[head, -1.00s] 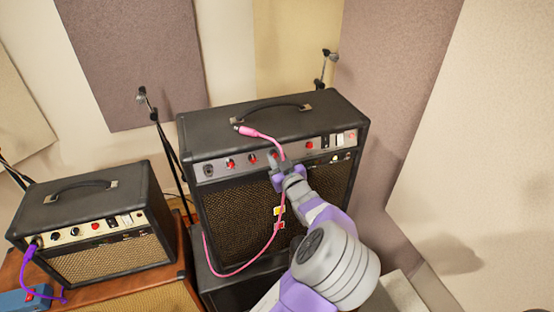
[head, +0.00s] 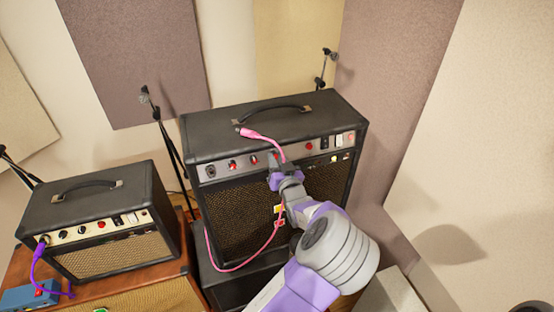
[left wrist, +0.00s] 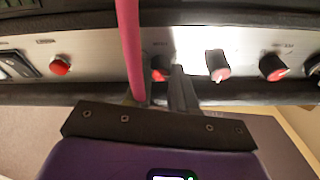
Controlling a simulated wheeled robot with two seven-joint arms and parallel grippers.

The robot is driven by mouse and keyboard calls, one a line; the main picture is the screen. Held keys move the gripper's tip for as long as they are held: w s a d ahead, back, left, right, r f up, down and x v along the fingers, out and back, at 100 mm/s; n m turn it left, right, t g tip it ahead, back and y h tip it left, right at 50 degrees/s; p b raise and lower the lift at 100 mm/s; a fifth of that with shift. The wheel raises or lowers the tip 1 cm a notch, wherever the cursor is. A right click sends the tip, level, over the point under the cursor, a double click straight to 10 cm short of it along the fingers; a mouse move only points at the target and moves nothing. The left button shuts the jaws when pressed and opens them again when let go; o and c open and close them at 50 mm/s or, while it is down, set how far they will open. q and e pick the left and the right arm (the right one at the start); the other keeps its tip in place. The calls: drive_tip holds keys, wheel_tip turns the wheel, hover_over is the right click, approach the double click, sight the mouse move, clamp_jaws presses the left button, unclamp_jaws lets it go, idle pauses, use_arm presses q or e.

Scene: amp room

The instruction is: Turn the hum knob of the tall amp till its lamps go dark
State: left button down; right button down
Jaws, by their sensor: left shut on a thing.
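The tall amp (head: 230,205) is the black one at the middle of the head view, with a silver control panel (head: 220,170). My left gripper (head: 275,163) is at this panel. In the left wrist view its fingers (left wrist: 161,84) are shut on a red knob (left wrist: 160,66), partly hidden between them. Its label is too blurred to read. Other red knobs (left wrist: 217,66) sit beside it. Small lights (head: 347,157) glow near the panel's right end. A pink cable (head: 262,136) lies over the amp's top and hangs down close by the gripper. My right gripper is out of view.
A smaller black amp (head: 100,220) with a purple cable (head: 36,268) stands at the left on a brown cabinet. A blue pedal (head: 28,297) is at the lower left. Microphone stands (head: 160,125) rise behind the amps. Padded walls close in behind and right.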

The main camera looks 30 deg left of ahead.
use_arm(q)
drive_tip(key=c, duration=0.9)
unclamp_jaws()
drive_tip(key=shift+c, duration=0.2)
drive_tip(key=v, duration=0.7)
drive_tip(key=shift+s+d, duration=0.2)
